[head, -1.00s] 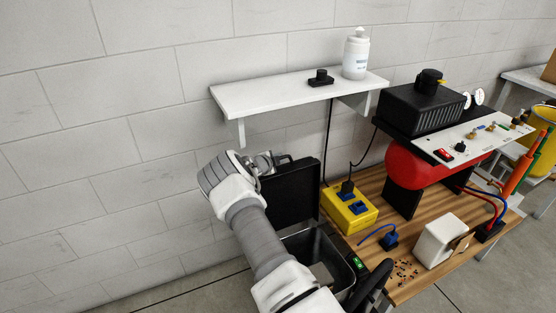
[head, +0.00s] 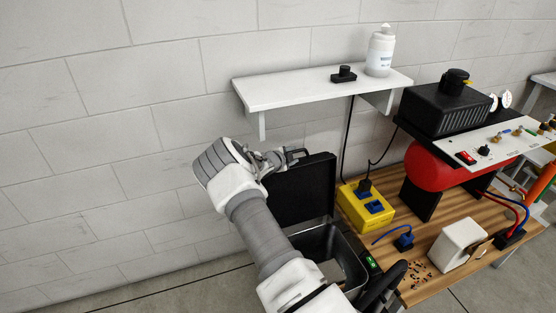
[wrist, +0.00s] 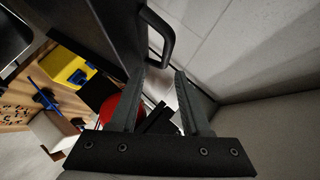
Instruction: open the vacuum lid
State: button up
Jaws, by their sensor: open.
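The vacuum is a grey open-topped bin (head: 348,262) with a black lid (head: 302,192). The lid stands raised, about upright, at the bin's back left side, and the bin's mouth is uncovered. A black handle (head: 299,154) sits at the lid's upper left edge. My gripper (head: 284,157) is beside that handle. In the wrist view the lid (wrist: 75,25) fills the upper left and the handle (wrist: 168,38) lies just beyond the fingertips. My gripper (wrist: 161,76) is open with nothing between its fingers. My arm hides the bin's front left.
A wooden bench (head: 425,235) at right carries a yellow socket box (head: 365,208), a red tank (head: 430,168) and a white block (head: 462,243). A white shelf (head: 300,90) is above the lid. The wall (head: 100,150) stands close behind; left of the arm is free.

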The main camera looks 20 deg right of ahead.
jog(key=p+v, duration=0.1)
jog(key=v, duration=1.2)
jog(key=shift+a, duration=0.1)
